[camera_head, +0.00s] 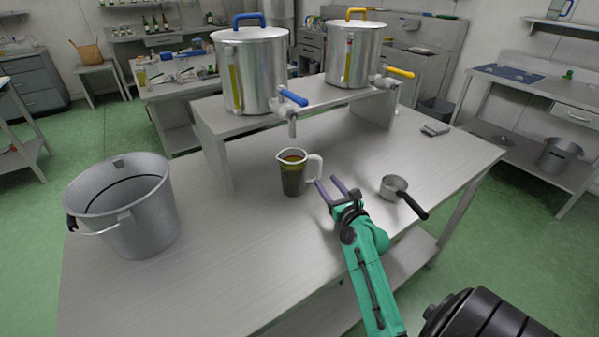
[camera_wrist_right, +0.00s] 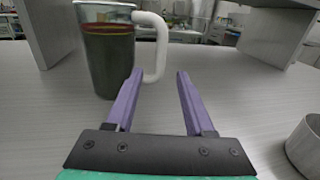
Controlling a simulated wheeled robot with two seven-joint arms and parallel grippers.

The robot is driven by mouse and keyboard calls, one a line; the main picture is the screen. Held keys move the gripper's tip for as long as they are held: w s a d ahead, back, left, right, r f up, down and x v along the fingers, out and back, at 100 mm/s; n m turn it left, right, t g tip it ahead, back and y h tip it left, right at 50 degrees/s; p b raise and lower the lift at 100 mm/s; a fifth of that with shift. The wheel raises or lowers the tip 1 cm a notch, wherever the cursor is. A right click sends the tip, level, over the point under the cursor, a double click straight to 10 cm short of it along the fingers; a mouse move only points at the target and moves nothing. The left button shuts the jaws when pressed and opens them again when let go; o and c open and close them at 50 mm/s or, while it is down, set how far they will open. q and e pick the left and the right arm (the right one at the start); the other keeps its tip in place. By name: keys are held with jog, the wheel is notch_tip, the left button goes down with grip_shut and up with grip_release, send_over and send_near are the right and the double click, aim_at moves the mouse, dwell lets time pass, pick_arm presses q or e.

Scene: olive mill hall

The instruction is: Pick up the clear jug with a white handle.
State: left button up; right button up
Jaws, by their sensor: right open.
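The clear jug (camera_head: 293,174) stands upright on the metal table, in front of the raised shelf, with dark liquid in it. Its white handle (camera_head: 315,167) points right. My right gripper (camera_head: 331,185) is open and empty, its two purple fingers just right of the jug and close to the handle. In the right wrist view the jug (camera_wrist_right: 108,55) stands beyond and left of the fingers (camera_wrist_right: 158,75). The handle (camera_wrist_right: 160,45) shows beyond the gap between the fingertips. Whether a finger touches it I cannot tell. My left gripper is not in view.
A small saucepan (camera_head: 394,187) with a black handle stands right of my right gripper. A large metal bucket (camera_head: 150,215) is at the table's left. Two steel tanks with blue (camera_head: 255,75) and yellow (camera_head: 353,55) taps stand on the shelf. The front middle of the table is clear.

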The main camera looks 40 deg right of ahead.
aim_at(320, 174)
jog(key=x, duration=0.5)
jog(key=shift+w+r+p, duration=0.15)
jog(key=shift+w+p, duration=0.15)
jog(key=shift+p, duration=0.1)
jog(key=shift+w+d+f, duration=0.15)
jog(key=shift+w+f, duration=0.05)
jog(key=shift+w, duration=0.1)
jog(key=c, duration=0.6)
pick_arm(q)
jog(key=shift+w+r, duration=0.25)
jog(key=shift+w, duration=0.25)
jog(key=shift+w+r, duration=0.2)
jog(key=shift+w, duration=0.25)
pick_arm(e)
jog(key=shift+s+r, duration=0.1)
grip_shut()
